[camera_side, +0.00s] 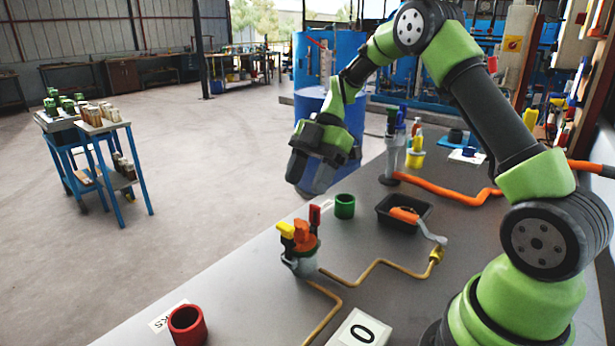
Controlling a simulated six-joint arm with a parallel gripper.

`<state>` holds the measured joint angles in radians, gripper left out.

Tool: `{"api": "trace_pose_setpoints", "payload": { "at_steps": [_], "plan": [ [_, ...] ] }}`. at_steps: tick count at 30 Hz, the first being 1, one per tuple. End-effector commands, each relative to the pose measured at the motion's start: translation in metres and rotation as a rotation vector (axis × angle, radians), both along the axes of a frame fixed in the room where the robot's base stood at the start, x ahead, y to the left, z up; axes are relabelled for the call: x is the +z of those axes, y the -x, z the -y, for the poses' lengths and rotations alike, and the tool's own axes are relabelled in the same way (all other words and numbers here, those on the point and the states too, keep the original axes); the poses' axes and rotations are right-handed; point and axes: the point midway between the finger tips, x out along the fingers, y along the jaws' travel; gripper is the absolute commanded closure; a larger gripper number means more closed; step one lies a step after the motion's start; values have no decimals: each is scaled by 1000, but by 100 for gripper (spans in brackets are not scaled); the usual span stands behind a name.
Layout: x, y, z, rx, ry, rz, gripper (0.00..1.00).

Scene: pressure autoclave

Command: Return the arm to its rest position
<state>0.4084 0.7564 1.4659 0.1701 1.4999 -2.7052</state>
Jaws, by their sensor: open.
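My gripper (311,174) hangs from the green and black arm, fingers pointing down, in the middle of the side view. It is open, with nothing seen between its fingers. It is above the far left edge of the grey table (245,285), apart from the objects on it. Behind it stands a blue drum. A small metal vessel (300,262) with an orange knob and yellow and red handles stands below it, nearer the camera. Thin brass pipes (375,265) run from the vessel along the table to a valve.
A green cup (345,206), a black tray (385,212) with an orange-handled tool, and a red cup (187,325) stand on the table. A grey cylinder (393,150) and an orange hose (450,193) are at the back. A blue cart (100,160) stands left on open floor.

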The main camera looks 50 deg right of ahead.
Motion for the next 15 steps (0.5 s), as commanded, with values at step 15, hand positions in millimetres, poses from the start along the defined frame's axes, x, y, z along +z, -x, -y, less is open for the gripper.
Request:
{"api": "trace_pose_setpoints", "payload": {
  "at_steps": [15],
  "plan": [
    [66, 33, -30, -378, 150, -132, 49]
  ]
}}
